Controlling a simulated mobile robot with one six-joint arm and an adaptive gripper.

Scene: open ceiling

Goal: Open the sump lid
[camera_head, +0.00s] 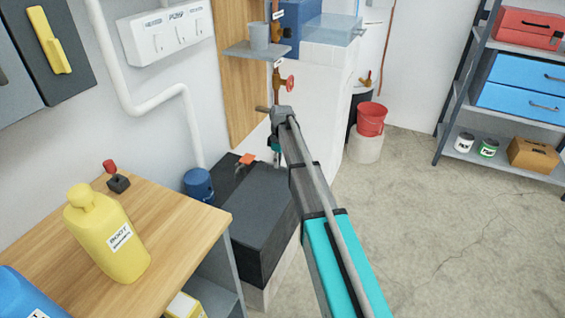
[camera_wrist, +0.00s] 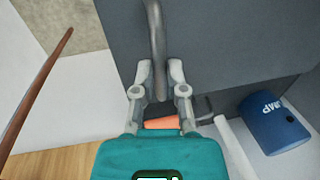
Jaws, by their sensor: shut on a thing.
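The dark grey sump lid (camera_head: 262,200) is on the low block in the middle of the head view. It fills the upper part of the wrist view as a flat dark panel (camera_wrist: 235,45). A grey curved bar handle (camera_wrist: 156,35) runs down over it. My gripper (camera_wrist: 160,78) is shut on this handle, one finger on each side. In the head view my arm hides part of the lid, and the fingers show only in part. I cannot tell whether the lid is raised.
A blue pump cylinder (camera_head: 198,184) stands left of the lid, and an orange part (camera_head: 246,159) lies behind it. A wooden bench (camera_head: 180,215) with a yellow bottle (camera_head: 105,235) is at left. A red bucket (camera_head: 371,118) stands behind; floor at right is clear.

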